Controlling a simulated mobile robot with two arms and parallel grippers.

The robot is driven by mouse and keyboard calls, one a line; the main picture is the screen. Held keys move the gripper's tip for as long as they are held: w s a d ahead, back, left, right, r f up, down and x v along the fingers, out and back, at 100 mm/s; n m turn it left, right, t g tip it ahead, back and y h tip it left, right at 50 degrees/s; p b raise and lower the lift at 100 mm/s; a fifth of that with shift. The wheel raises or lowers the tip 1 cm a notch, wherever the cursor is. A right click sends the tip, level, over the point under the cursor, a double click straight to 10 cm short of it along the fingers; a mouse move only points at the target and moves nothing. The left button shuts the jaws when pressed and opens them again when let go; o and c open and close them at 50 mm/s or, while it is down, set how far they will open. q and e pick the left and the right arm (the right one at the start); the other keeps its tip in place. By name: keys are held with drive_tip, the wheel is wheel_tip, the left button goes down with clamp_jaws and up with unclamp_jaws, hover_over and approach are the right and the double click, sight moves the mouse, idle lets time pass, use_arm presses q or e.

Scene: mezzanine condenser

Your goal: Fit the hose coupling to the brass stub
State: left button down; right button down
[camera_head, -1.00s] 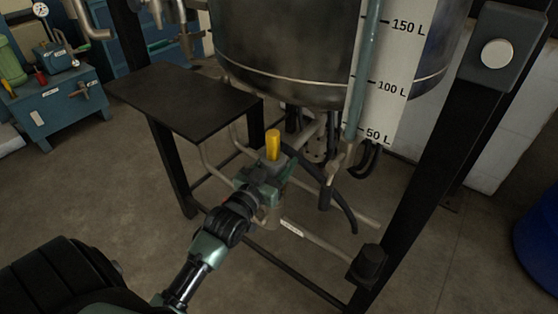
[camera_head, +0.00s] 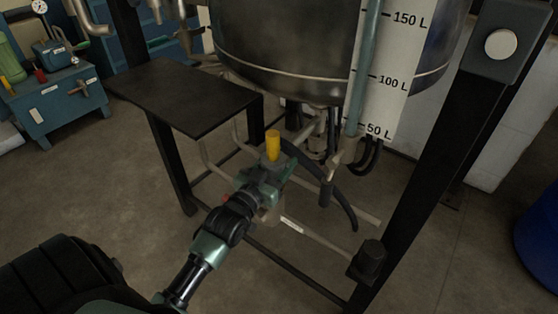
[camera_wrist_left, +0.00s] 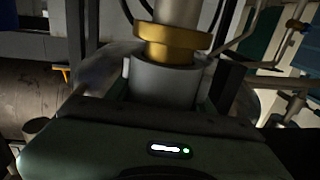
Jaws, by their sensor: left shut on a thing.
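My left gripper (camera_head: 268,174) is low under the steel tank, shut on a grey cylindrical piece that looks like the hose coupling (camera_wrist_left: 163,82). In the left wrist view this grey body stands upright just beyond the gripper housing. A brass collar, which looks like the brass stub (camera_wrist_left: 170,45), sits directly above it, with a pale tube rising from it. I cannot tell whether they are joined. In the head view a yellow cylinder (camera_head: 273,145) sticks up above the jaws. A black hose (camera_head: 335,195) curves down to the right behind the gripper. The fingertips are largely hidden. My right gripper is not in view.
The steel tank (camera_head: 320,60) and its level scale (camera_head: 385,70) overhang the spot. A dark platform (camera_head: 185,95) stands left, and a black frame post (camera_head: 425,170) right. Thin pipes run around the gripper.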

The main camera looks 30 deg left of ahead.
use_arm(q)
drive_tip(key=shift+f, duration=0.1)
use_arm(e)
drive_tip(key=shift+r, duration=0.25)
use_arm(q)
drive_tip(key=shift+c, duration=2.4)
unclamp_jaws()
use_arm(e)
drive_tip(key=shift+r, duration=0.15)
use_arm(q)
drive_tip(key=shift+f, duration=0.15)
drive_tip(key=shift+s, duration=0.1)
drive_tip(key=shift+s, duration=0.35)
drive_tip(key=s, duration=0.7)
drive_tip(key=shift+d+p, duration=0.2)
drive_tip(key=shift+p, duration=0.15)
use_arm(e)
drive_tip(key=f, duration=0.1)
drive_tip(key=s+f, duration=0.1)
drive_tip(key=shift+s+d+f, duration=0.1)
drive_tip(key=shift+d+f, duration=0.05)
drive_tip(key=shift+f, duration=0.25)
